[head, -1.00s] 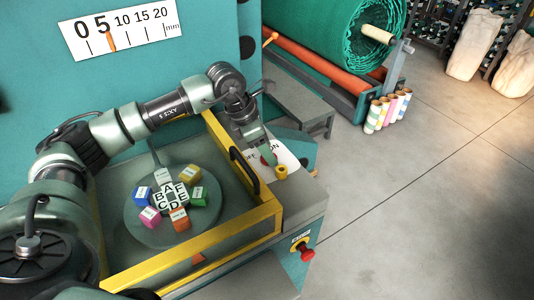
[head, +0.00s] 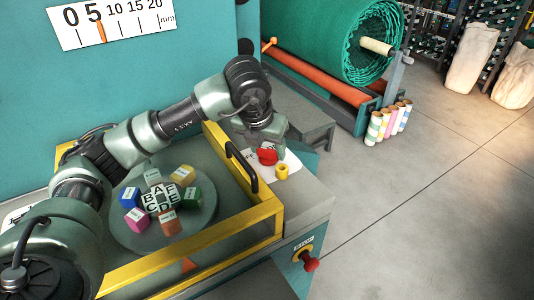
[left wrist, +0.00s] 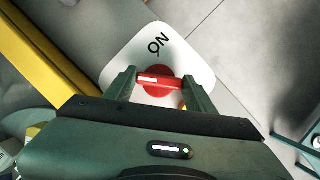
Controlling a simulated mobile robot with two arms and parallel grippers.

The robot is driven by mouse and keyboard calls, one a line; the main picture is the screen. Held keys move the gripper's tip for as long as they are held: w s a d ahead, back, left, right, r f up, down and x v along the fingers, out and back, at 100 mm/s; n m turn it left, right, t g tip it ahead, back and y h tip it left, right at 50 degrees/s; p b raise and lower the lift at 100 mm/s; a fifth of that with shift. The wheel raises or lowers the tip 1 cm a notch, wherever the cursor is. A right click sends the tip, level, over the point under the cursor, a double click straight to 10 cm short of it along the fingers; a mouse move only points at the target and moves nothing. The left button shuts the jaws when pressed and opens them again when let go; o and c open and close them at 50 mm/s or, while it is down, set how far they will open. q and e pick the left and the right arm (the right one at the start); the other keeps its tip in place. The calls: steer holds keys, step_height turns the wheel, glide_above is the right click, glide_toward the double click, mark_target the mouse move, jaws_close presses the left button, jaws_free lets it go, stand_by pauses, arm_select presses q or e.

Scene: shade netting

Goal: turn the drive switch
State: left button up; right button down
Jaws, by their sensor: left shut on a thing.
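The drive switch is a red knob (head: 267,156) on a white plate (head: 290,163) on top of the machine's grey ledge. In the left wrist view the red knob (left wrist: 158,82) has a raised handle bar with a white mark. My left gripper (head: 265,146) comes down over the knob. In the wrist view the left gripper's two fingers (left wrist: 160,84) stand at either end of the bar and are shut on it. "ON" is readable on the white plate (left wrist: 160,45); the rest of its lettering is hidden by the gripper. My right gripper is out of view.
A small yellow cylinder (head: 282,172) stands close by the knob. A yellow frame (head: 262,228) with a black handle (head: 242,165) borders the tray of coloured blocks (head: 160,205). A red mushroom button (head: 310,262) sits on the front face. Open floor lies to the right.

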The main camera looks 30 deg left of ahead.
arm_select(q)
steer(key=shift+f+n+y+b, duration=0.1)
steer(key=shift+n+y+b, duration=0.25)
steer(key=shift+n, duration=0.55)
steer(key=o, duration=1.4)
steer(key=shift+s+d+r, duration=0.1)
steer(key=shift+s+r, duration=0.05)
steer(key=shift+r, duration=0.25)
steer(key=b+v, duration=0.1)
steer(key=v, duration=0.6)
